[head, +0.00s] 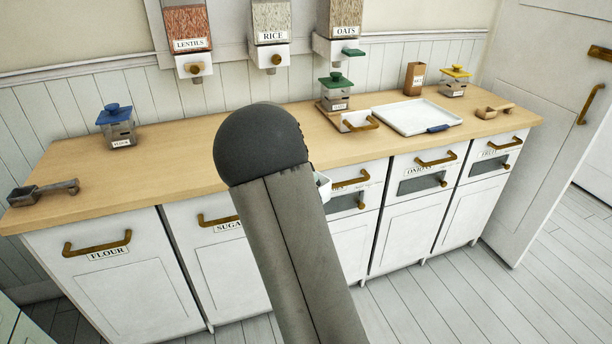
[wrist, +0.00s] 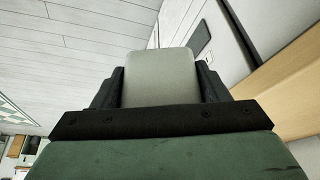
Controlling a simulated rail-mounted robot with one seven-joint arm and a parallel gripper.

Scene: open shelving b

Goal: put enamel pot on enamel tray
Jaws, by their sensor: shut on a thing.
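The enamel tray (head: 412,113), white and shallow with a blue grip at its front edge, lies flat on the right part of the wooden counter. Its visible surface is empty. My gripper (wrist: 160,78) is shut on a pale, smooth thing, apparently the enamel pot (wrist: 160,65), between its two dark fingers in the wrist view. In the head view my arm hides the gripper. Only a small white piece, probably of the pot (head: 323,187), shows past the arm, in front of the drawers. It is apart from the tray.
A white square pan with a brass handle (head: 357,121) and a green-topped canister (head: 336,92) stand left of the tray. A brown box (head: 414,79), a yellow-topped canister (head: 454,82) and a wooden scoop (head: 494,111) are nearby.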

